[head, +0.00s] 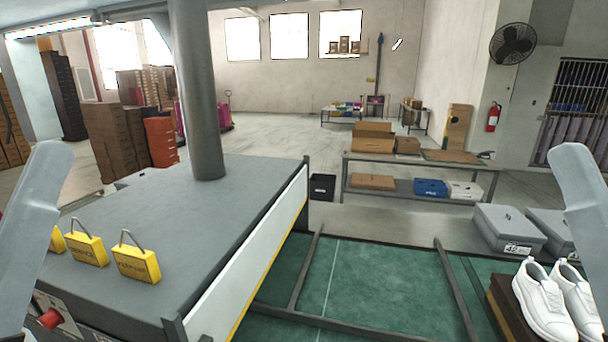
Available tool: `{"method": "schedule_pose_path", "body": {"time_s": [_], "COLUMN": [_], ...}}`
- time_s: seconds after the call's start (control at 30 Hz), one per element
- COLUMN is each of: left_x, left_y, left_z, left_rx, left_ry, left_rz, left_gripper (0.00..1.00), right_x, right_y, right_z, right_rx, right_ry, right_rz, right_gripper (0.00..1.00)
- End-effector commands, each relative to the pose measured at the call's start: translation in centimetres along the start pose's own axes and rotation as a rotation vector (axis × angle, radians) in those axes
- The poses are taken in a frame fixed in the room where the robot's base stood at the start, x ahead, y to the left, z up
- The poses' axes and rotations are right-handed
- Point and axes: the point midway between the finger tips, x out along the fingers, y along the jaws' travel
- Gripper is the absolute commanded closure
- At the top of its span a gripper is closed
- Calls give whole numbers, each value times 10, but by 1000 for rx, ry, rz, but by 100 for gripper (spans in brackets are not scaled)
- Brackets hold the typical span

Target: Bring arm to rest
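Part of my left arm (32,225) stands upright at the left edge of the head view, in front of the grey machine top. Part of my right arm (582,195) shows at the right edge, above the white shoes (545,302). Both arms are cut off by the picture's edges. Neither gripper's fingers can be seen, so whether they are open or hold anything is hidden. The pair of white shoes sits on a brown box (508,308) at the lower right.
A grey machine (190,235) with a round post fills the left front. Several yellow padlock-shaped pieces (137,262) stand on it. Grey lidded boxes (508,228) stand at right. A green surface (375,285) with dark rails lies mostly clear in the middle. A table with cartons (372,140) stands behind.

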Motion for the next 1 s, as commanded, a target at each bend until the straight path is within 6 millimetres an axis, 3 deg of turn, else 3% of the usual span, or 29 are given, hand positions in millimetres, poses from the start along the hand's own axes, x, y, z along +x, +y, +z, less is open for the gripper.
{"method": "schedule_pose_path", "body": {"time_s": [0.03, 0.1, 0.27, 0.6, 0.8, 1.0], "left_x": [4, 38, 84, 203, 234, 233], "left_y": [-2, -4, -8, -18, -20, -20], "left_z": [-2, -32, -73, -178, -206, -206], "left_rx": [-97, -84, -83, -81, -81, -81], "left_ry": [-5, -6, -8, -10, -11, -11], "left_rz": [-9, -5, -4, -4, -3, -3], "left_gripper": [30, 30, 30, 30, 30, 30], "right_x": [4, 37, 84, 201, 232, 231], "right_y": [0, 0, 0, 1, 1, 1], "right_z": [-4, -34, -78, -186, -214, -213], "right_rx": [0, 0, 0, 0, 0, 0], "right_ry": [-1, -2, 1, 1, 0, -1], "right_rz": [0, 0, 0, 0, 0, 0], "right_gripper": [50, 50, 50, 50, 50, 50]}}
